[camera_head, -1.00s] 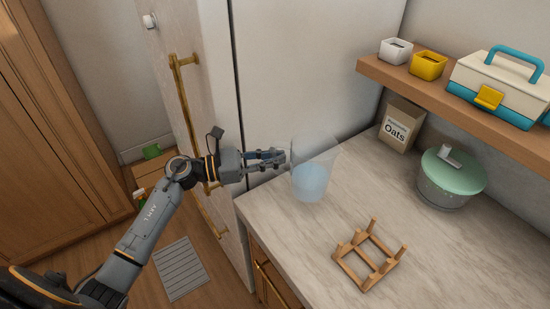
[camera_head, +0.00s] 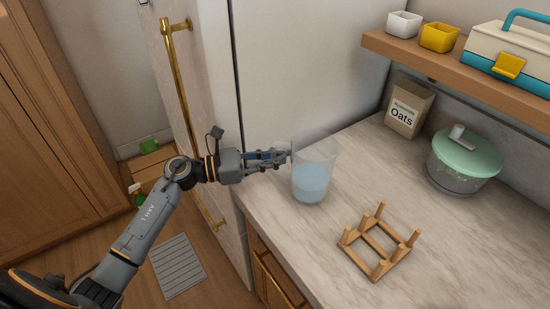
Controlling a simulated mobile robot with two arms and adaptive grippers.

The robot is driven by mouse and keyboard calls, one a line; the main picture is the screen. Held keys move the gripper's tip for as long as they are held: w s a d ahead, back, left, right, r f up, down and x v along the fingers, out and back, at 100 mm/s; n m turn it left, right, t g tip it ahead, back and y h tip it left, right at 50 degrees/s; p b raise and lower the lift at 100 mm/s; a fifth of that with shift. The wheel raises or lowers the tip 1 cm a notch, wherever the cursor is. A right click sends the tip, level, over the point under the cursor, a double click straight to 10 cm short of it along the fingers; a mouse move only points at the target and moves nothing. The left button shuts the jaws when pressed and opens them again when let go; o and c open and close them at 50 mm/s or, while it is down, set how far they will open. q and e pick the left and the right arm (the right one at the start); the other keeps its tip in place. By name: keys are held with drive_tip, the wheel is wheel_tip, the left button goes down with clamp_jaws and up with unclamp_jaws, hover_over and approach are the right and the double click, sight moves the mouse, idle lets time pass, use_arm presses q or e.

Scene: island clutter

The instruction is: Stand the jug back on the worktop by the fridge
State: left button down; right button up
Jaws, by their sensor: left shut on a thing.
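The jug (camera_head: 312,172) is clear and holds pale blue liquid in its lower part. It is upright at the left part of the worktop (camera_head: 410,215), beside the fridge (camera_head: 290,75). My left gripper (camera_head: 285,156) comes in from the left and is shut on the jug's left side. I cannot tell for sure whether the jug's base touches the worktop. My right gripper is not in view.
A wooden peg rack (camera_head: 375,250) stands in front of the jug. An oats box (camera_head: 408,110) and a green-lidded pot (camera_head: 462,160) stand behind. A shelf (camera_head: 460,75) above holds two small pots and a toolbox (camera_head: 508,55). Worktop between is clear.

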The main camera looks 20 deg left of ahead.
use_arm(q)
drive_tip(key=shift+f+b, duration=0.1)
drive_tip(key=shift+b, duration=0.25)
idle(0.3)
idle(0.4)
drive_tip(key=shift+b, duration=0.35)
drive_tip(key=shift+b, duration=0.3)
idle(0.5)
drive_tip(key=shift+f+b, duration=0.7)
drive_tip(key=shift+b, duration=0.15)
idle(0.7)
drive_tip(key=c, duration=1.2)
unclamp_jaws()
